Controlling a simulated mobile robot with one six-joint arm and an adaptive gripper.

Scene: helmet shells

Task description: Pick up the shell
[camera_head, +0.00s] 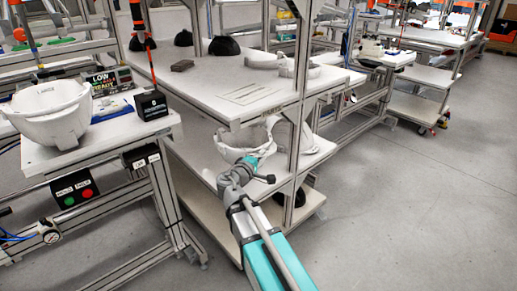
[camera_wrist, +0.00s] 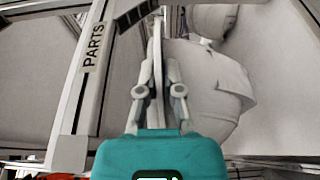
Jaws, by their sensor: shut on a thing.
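A white helmet shell (camera_head: 236,141) is on the lower shelf of the rack in the head view. A second white shell (camera_head: 308,140) is beside it on the right, partly behind a rack post. My gripper (camera_head: 250,161) reaches in at the near rim of the left shell. In the wrist view my gripper (camera_wrist: 158,62) has its fingers close together on a thin pale edge, shut on the shell. A large white curved shell surface (camera_wrist: 212,92) fills the area right of the fingers. The head view does not show whether the held shell is clear of the shelf.
The upper shelf (camera_head: 215,88) is above the shells. Another white shell (camera_head: 52,112) sits on the left workbench. Black shells (camera_head: 224,46) are on the upper shelf. Floor at right is clear.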

